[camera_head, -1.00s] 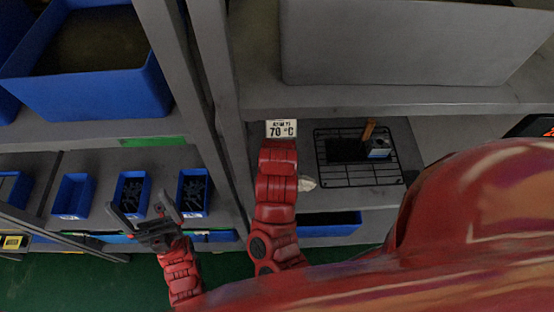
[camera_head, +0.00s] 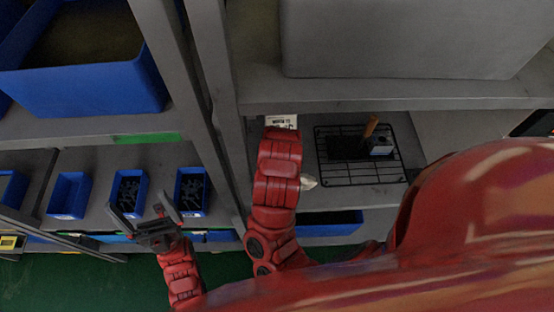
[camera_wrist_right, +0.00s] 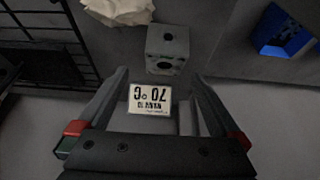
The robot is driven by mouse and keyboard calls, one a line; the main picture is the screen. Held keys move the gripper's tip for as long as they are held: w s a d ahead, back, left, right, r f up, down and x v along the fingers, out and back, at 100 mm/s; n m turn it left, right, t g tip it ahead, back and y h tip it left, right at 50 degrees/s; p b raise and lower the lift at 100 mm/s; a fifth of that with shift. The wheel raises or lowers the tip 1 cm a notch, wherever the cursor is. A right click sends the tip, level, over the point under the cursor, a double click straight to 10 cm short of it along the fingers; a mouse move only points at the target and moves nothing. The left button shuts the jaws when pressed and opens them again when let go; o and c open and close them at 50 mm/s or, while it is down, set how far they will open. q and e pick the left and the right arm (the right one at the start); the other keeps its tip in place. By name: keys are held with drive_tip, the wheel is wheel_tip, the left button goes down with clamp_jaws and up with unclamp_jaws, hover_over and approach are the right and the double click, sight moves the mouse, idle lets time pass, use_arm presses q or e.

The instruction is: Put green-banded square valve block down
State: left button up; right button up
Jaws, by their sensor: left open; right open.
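A grey square valve block (camera_wrist_right: 167,48) with dark round holes stands on the grey shelf in the right wrist view. No green band shows on the faces I see. My right gripper (camera_wrist_right: 160,78) is open and empty, and the block lies just beyond its fingertips, seemingly apart from them. In the head view the block and right gripper are hidden by my red right arm. My left gripper (camera_head: 145,217) is open and empty in front of the small blue bins at left.
A black wire rack (camera_head: 357,182) holds a small block (camera_head: 381,146) and a brown-handled item (camera_head: 370,126). A crumpled pale object (camera_wrist_right: 118,10) lies near the grey block. A blue bin (camera_head: 191,191) stands left of the upright.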

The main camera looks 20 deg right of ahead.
drive_tip(key=p+v, duration=0.6)
drive_tip(key=p, duration=0.2)
drive_tip(key=shift+r+p, duration=0.3)
drive_tip(key=shift+p, duration=0.05)
drive_tip(key=shift+s, duration=0.1)
